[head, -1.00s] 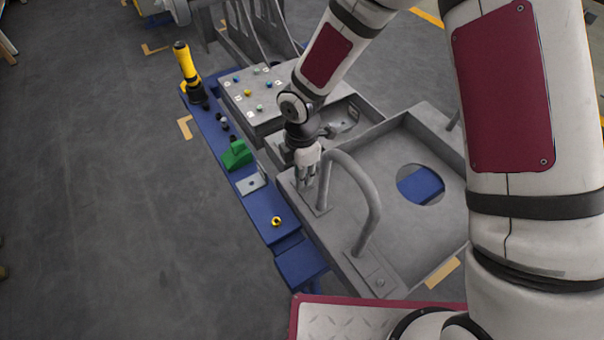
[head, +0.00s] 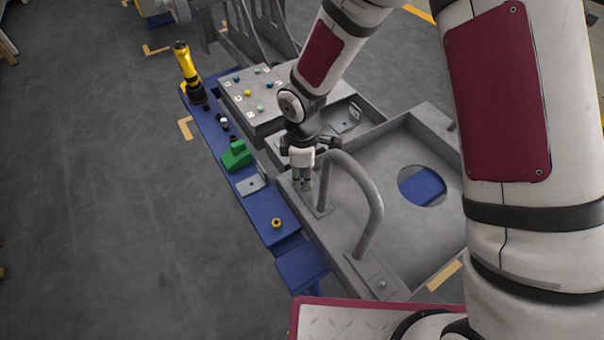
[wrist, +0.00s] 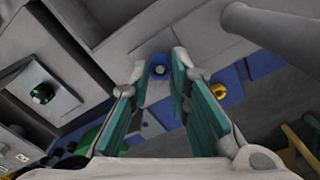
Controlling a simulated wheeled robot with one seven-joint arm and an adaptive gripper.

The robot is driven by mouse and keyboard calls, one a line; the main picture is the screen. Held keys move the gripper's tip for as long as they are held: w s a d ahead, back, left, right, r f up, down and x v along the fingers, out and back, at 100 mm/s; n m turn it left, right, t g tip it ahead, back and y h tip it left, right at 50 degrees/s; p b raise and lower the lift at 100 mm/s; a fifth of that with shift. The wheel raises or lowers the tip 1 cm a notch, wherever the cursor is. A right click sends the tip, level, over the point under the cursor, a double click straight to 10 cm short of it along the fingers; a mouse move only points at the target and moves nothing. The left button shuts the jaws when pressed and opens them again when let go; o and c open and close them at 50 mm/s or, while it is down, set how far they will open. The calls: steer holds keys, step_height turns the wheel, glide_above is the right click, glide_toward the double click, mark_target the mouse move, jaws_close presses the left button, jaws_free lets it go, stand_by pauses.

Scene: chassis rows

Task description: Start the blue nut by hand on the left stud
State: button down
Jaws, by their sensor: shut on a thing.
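My gripper (head: 302,187) points down beside the curved grey handle on the near-left rim of the grey chassis (head: 430,118). In the wrist view its teal-padded fingers (wrist: 160,68) are closed around a blue nut (wrist: 158,71) with a pale round centre. I cannot tell whether that centre is a stud end or the nut's bore. The fingers hide the nut in the head view. The left stud is not clearly visible, so I cannot tell whether the nut touches it.
The tubular handle (head: 372,190) rises close to the right of my gripper. A blue bench (head: 257,207) alongside carries a yellow nut (head: 277,222), a green block (head: 236,155) and a yellow-black tool (head: 187,70). A grey panel (head: 240,105) with several coloured nuts lies beyond.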

steer(key=c, duration=1.4)
jaws_free()
step_height(320, 180, up, 12)
steer(key=shift+r, duration=0.1)
